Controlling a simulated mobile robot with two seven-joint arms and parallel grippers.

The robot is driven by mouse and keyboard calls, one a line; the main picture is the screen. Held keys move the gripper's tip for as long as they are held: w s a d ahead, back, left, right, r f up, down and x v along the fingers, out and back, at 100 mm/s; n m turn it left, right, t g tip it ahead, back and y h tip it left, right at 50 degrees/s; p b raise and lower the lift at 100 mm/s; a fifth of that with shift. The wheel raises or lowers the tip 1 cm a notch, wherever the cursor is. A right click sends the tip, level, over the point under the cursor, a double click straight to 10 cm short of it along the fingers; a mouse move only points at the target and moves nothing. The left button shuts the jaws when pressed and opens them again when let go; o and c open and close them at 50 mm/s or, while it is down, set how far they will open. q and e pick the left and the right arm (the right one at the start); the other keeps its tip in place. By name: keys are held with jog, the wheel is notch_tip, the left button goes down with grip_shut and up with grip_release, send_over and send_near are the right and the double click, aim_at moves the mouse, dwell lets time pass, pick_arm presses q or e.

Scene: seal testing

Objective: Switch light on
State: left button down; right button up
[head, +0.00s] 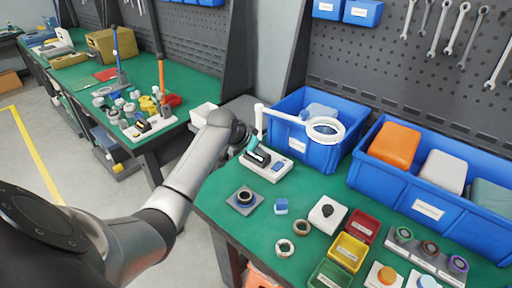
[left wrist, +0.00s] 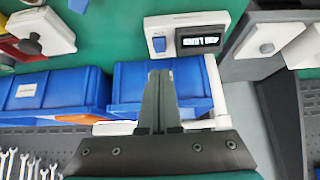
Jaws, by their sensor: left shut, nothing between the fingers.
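The ring light (head: 325,130) is a white ring on a white arm and post, standing over the back left of the green table. I cannot tell whether it is lit. At its foot is a white box (head: 265,164) with a dark display and a blue rocker switch (head: 279,166). In the left wrist view the box (left wrist: 187,20) shows its blue switch (left wrist: 159,44) beside the dark display (left wrist: 200,40). My left gripper (head: 252,146) is shut and empty, close above the box's display end in the head view. Its fingertips (left wrist: 160,72) point toward the switch, apparently apart from it. My right gripper is out of view.
Blue bins (head: 310,150) stand behind the box, with a longer one (head: 430,208) to the right. A round part on a grey base (head: 244,199), a small blue cube (head: 281,206) and metal rings sit in front. Red, yellow and green trays (head: 348,252) lie at front right.

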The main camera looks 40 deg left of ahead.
pick_arm(q)
jog(key=shift+s+r, duration=0.6)
jog(key=shift+s, duration=0.2)
